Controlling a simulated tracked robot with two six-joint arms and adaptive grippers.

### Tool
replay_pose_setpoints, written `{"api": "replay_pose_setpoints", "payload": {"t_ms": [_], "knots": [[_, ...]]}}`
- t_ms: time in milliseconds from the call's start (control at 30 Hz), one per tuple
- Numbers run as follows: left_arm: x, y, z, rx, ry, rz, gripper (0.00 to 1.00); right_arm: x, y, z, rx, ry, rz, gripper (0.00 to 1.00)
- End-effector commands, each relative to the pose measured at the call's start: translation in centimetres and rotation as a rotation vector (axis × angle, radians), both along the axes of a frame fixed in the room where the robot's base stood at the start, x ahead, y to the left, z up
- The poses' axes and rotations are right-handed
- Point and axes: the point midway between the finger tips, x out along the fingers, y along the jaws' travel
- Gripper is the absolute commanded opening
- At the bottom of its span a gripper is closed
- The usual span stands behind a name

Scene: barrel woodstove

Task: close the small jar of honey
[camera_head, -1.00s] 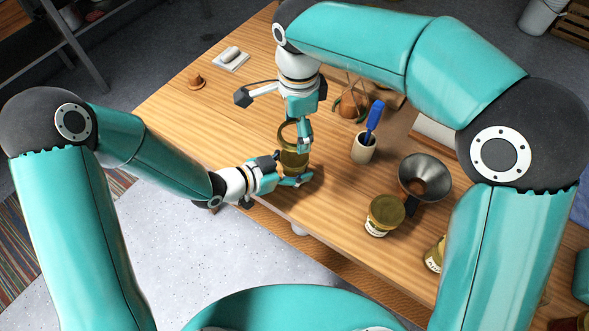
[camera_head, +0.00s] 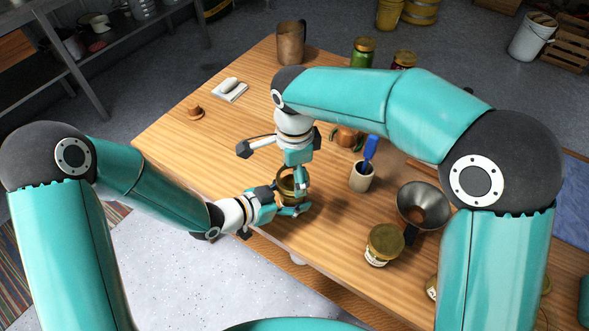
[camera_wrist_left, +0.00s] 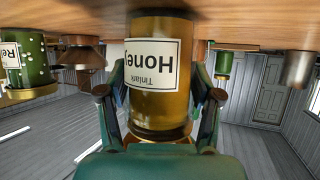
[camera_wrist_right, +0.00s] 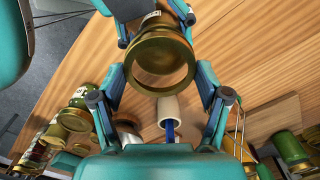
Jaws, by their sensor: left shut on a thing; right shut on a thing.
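The small honey jar (camera_wrist_left: 152,75), amber with a white "Tinlark Honey" label, fills the middle of the left wrist view, which is upside down. My left gripper (camera_head: 285,207) is shut around its body near the table's front edge. My right gripper (camera_head: 300,187) comes down from above and is shut on a gold lid (camera_wrist_right: 160,62). In the head view the lid (camera_head: 291,180) is right at the jar's top. Fingers partly hide this spot, and I cannot tell whether the lid touches the mouth.
A gold-lidded labelled jar (camera_head: 384,243), a metal funnel (camera_head: 425,205) and a pale cup (camera_head: 361,178) with a blue-handled tool stand to the right. A copper mug (camera_head: 290,42) stands at the back.

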Motion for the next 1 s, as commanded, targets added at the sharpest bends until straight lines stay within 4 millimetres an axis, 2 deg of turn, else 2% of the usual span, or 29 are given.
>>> {"api": "replay_pose_setpoints", "payload": {"t_ms": [333,667,1000], "knots": [[0.0,0.0,0.0,-0.001,0.001,0.0,0.02,0.0,0.0,-0.2,0.0,0.0,0.0,0.61],[0.0,0.0,0.0,0.0,0.0,0.0,0.02,0.0,0.0,-1.7,0.001,0.0,0.001,0.61],[0.0,0.0,0.0,0.0,0.0,-0.001,0.02,0.0,0.0,-1.8,0.001,0.0,0.001,0.61]]}}
